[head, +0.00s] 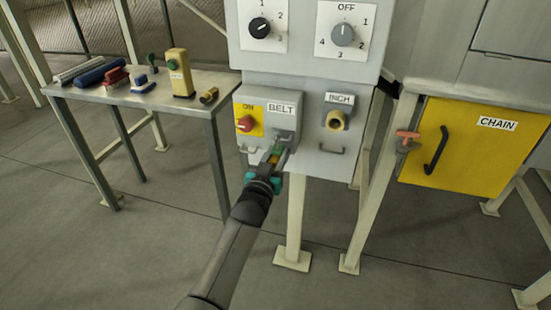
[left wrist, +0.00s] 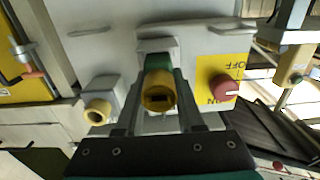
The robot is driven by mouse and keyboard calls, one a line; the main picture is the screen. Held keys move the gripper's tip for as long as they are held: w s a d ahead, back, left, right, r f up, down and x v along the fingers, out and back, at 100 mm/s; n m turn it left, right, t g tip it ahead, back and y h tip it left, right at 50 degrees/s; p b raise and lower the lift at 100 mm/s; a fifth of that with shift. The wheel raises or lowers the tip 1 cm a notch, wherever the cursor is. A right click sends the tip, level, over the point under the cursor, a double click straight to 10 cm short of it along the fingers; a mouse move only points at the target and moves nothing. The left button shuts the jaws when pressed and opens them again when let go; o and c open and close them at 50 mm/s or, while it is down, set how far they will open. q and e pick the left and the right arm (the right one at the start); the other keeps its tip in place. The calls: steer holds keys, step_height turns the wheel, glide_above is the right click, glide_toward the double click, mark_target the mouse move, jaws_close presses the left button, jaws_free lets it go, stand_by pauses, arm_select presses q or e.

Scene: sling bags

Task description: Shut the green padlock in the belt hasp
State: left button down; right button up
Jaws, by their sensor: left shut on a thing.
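The green padlock (head: 277,154) is at the front of the BELT box, just below the grey belt hasp (head: 284,136). My left gripper (head: 271,164) is shut on it. In the left wrist view the padlock's green body (left wrist: 158,62) and yellow keyed end (left wrist: 158,91) lie between my two fingers (left wrist: 157,115). The grey hasp (left wrist: 157,42) is right behind the padlock there. The shackle is hidden, so I cannot tell whether it passes through the hasp or is closed. My right gripper is in neither view.
The BELT box has a red switch knob (head: 244,123) on a yellow plate, left of the hasp. The INCH box (head: 336,119) stands close on the right. A side table (head: 140,97) at left holds a yellow block (head: 180,74) and several small things. A yellow CHAIN door (head: 470,150) is at right.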

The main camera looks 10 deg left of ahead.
arm_select(q)
steer(key=shift+w+b, duration=0.95)
steer(key=shift+w, duration=0.4)
steer(key=shift+f, duration=0.1)
jaws_free()
stand_by(0.8)
steer(key=shift+s+p, duration=1.15)
steer(key=shift+p, duration=0.05)
steer(key=s+p, duration=0.3)
steer(key=s, duration=0.1)
steer(key=shift+s+a+p, duration=0.1)
steer(key=shift+s+p, duration=0.25)
